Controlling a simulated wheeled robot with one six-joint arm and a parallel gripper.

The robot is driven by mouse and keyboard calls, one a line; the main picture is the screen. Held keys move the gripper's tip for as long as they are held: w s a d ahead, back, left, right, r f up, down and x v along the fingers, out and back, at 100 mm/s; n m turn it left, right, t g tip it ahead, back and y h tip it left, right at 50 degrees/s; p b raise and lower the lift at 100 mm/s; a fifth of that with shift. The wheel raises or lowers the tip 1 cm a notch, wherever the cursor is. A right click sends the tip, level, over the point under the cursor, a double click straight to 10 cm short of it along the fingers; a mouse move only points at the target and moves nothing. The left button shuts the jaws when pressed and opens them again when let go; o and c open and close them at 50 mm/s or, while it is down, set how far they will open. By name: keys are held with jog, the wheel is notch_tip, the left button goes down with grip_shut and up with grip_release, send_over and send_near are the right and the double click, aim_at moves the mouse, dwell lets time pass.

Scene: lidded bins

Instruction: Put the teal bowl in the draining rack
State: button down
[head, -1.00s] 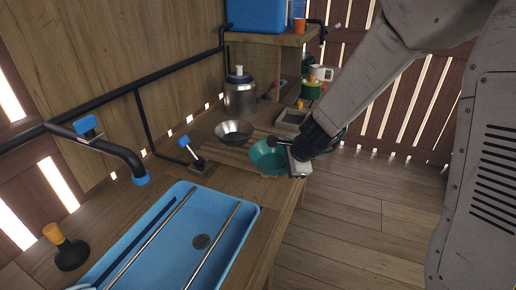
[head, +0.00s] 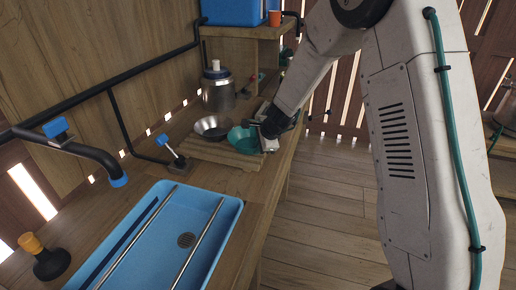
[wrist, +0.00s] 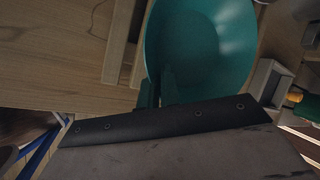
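The teal bowl (head: 241,140) is held tilted above the counter, just right of a metal bowl (head: 212,127). It also fills the upper middle of the wrist view (wrist: 200,45). My gripper (head: 259,132) is shut on the bowl's near right rim; in the wrist view its dark fingers (wrist: 160,88) straddle the rim. A low slatted wooden rack (head: 208,150), which looks like the draining rack, lies on the counter below and left of the teal bowl. The metal bowl stands at its back. The rack's right part is partly hidden.
A blue sink (head: 232,212) with two metal rails lies in front. A faucet lever (head: 172,155) stands left of the rack. A metal canister (head: 217,92) stands behind, near a wooden shelf (head: 245,32). The black pipe faucet (head: 85,152) and a plunger (head: 48,262) are at left.

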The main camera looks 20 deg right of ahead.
jog(key=c, duration=1.6)
grip_release()
jog(key=s+d+r+n, duration=0.1)
jog(key=s+r+n, duration=0.1)
jog(key=s+r, duration=0.5)
jog(key=s+d+r+n, duration=0.1)
jog(key=s+r, duration=0.3)
jog(key=r, duration=0.5)
jog(key=s+d+r+n+g+h, duration=0.1)
jog(key=s+n, duration=0.4)
jog(key=s, duration=0.6)
jog(key=s+d+r+n+g+h, duration=0.1)
jog(key=s+r+n, duration=0.2)
jog(key=s, duration=0.7)
jog(key=s+d+r+n+g+h, duration=0.1)
jog(key=s+d+r+n+g, duration=0.1)
jog(key=s+n, duration=0.5)
jog(key=shift+s+r, duration=0.2)
jog(key=shift+s, duration=1)
jog(key=shift+s+r, duration=0.2)
jog(key=shift+s, duration=0.95)
